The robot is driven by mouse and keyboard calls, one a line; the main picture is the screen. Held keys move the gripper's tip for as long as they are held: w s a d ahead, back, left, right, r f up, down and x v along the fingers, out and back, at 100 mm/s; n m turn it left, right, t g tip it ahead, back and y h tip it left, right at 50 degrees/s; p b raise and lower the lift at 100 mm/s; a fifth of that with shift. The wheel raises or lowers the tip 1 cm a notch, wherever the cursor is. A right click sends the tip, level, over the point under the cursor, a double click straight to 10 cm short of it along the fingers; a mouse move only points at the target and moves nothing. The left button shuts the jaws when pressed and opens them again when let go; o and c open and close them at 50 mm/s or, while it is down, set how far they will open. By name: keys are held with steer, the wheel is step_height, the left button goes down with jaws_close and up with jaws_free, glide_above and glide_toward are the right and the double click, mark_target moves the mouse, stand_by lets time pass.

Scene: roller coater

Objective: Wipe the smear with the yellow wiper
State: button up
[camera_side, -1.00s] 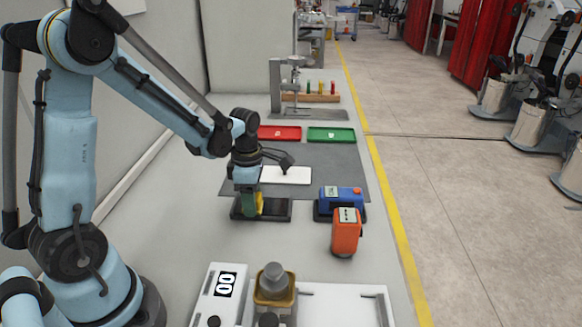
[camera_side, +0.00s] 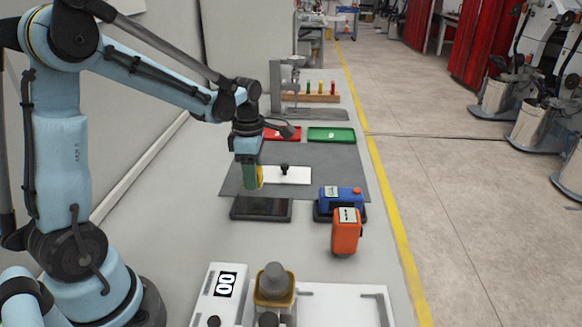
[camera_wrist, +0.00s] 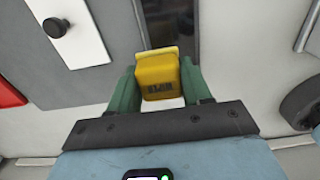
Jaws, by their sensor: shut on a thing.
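The yellow wiper (camera_wrist: 158,76) is between the green fingers of my gripper (camera_wrist: 155,92), which is shut on it. In the side view, a sliver of the yellow wiper (camera_side: 260,176) shows beside my gripper (camera_side: 250,180), above the far part of a dark tray (camera_side: 262,215). The wiper appears raised clear of the tray. I cannot make out a smear in either view. A white plate with a black knob (camera_side: 297,176) lies on the grey mat (camera_side: 335,185), just right of my gripper. The plate (camera_wrist: 80,42) is also at the upper left of the wrist view.
Red (camera_side: 288,134) and green (camera_side: 332,135) trays lie behind the mat.

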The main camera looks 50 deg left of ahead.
steer(key=shift+r, duration=1.55)
